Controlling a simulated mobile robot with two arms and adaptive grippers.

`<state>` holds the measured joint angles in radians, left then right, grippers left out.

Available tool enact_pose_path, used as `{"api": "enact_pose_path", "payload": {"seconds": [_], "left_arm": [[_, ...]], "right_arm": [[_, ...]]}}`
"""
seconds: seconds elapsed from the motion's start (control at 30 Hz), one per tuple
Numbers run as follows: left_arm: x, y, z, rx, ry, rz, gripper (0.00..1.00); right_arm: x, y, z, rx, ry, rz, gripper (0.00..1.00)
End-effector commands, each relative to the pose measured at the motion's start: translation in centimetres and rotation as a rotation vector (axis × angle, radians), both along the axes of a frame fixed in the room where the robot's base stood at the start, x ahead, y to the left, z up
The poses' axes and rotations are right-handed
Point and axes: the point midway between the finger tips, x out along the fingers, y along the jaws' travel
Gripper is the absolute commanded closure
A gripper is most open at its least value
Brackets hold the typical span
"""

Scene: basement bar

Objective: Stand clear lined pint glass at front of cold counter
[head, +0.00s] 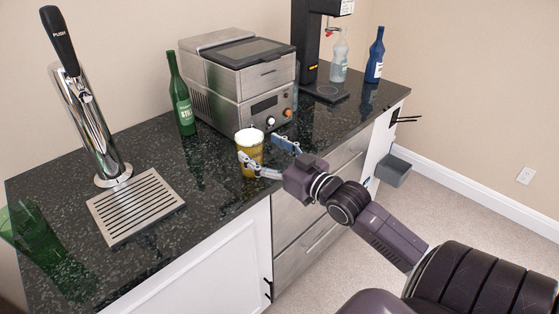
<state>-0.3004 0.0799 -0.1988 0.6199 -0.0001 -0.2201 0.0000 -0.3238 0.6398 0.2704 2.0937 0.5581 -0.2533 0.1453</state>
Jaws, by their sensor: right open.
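A pint glass (249,146) with amber contents and a pale top is upright near the front edge of the dark speckled counter (218,180), in front of the steel machine. I cannot make out any line on it. My right gripper (259,151) is open at the glass, reaching in from the right. One finger crosses in front of the glass's lower part and the other is at its right side. I cannot tell whether the fingers touch it. The lower part of the glass is partly hidden by the near finger. My left gripper is not in view.
A chrome beer tap (92,125) rises behind a slotted drip tray (136,205). A green glass (30,235) stands at far left. A green bottle (181,95) is beside the steel machine (240,80). A clear bottle (339,57) and blue bottle (375,57) stand at back right.

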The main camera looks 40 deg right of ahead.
Motion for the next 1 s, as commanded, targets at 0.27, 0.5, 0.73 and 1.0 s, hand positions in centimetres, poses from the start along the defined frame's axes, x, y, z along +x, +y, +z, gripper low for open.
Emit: {"api": "enact_pose_path", "payload": {"seconds": [0.27, 0.5, 0.73, 1.0], "left_arm": [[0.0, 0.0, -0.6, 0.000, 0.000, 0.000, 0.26], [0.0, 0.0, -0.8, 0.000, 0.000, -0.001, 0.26], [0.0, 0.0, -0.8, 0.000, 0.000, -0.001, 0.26], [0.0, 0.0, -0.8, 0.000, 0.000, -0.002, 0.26]], "right_arm": [[-4.4, -0.3, -0.1, 0.000, 0.002, 0.001, 0.28], [-6.5, -0.5, 0.0, -0.001, 0.000, 0.000, 0.28], [-7.0, -0.5, 0.1, 0.000, -0.001, 0.001, 0.28], [-6.7, -3.5, -5.4, 0.008, 0.080, -0.070, 0.28]]}}
